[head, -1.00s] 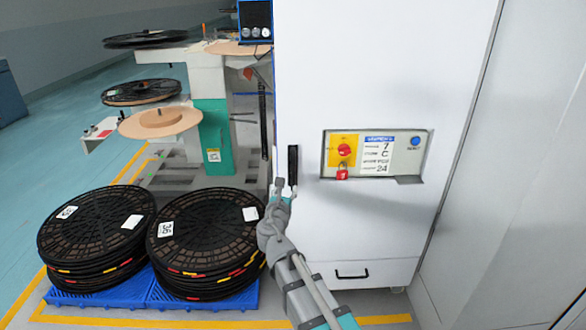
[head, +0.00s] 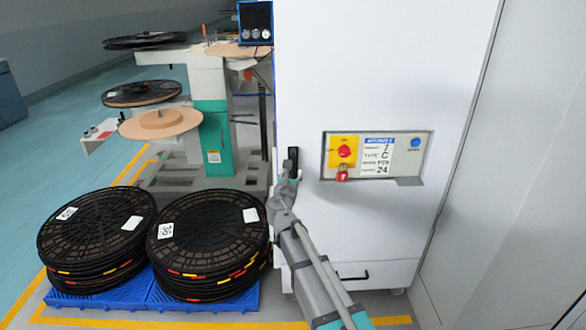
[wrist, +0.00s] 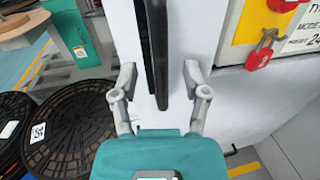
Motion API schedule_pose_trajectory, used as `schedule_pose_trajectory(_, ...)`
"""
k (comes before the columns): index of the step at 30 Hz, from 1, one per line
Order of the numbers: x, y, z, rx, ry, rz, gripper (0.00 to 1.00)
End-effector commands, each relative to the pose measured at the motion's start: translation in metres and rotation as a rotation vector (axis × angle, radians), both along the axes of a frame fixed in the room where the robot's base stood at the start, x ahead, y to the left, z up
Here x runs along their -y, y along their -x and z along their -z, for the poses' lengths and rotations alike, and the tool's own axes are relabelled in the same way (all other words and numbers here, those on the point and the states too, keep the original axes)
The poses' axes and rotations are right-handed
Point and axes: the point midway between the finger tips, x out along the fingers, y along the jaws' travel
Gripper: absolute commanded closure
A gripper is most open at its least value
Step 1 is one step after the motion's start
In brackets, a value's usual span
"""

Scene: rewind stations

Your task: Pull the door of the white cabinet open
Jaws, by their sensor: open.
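The white cabinet (head: 380,80) stands in the middle of the head view, and its door looks shut. A black vertical handle (head: 293,158) is near the door's left edge. My gripper (head: 287,178) is at the handle's lower part, which it partly hides. In the wrist view my gripper (wrist: 158,82) is open, with one finger on each side of the black handle (wrist: 156,45). Gaps show between the fingers and the handle, and I cannot see any contact.
A control panel (head: 375,155) with a red padlock (head: 342,174) is right of the handle. Stacked black reels (head: 208,240) on a blue pallet (head: 175,298) stand left of the cabinet. Grey wall panels (head: 530,160) are close on the right.

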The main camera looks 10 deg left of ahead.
Motion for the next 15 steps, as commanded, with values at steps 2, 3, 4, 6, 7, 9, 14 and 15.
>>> schedule_pose_trajectory(2, -0.003, -0.015, 0.000, 0.000, 0.000, 0.000, 0.41)
schedule_pose_trajectory(3, -0.003, -0.019, 0.000, 0.000, 0.000, -0.001, 0.41)
schedule_pose_trajectory(4, -0.003, -0.023, 0.000, 0.000, 0.000, 0.000, 0.41)
schedule_pose_trajectory(6, -0.003, -0.030, 0.000, 0.000, 0.000, 0.000, 0.41)
schedule_pose_trajectory(7, -0.003, -0.032, 0.000, 0.000, 0.000, 0.000, 0.41)
schedule_pose_trajectory(9, -0.003, -0.037, 0.000, 0.000, 0.000, 0.001, 0.41)
schedule_pose_trajectory(14, -0.003, -0.042, 0.000, 0.000, 0.000, 0.000, 0.41)
schedule_pose_trajectory(15, -0.003, -0.042, 0.000, 0.000, 0.000, 0.000, 0.41)
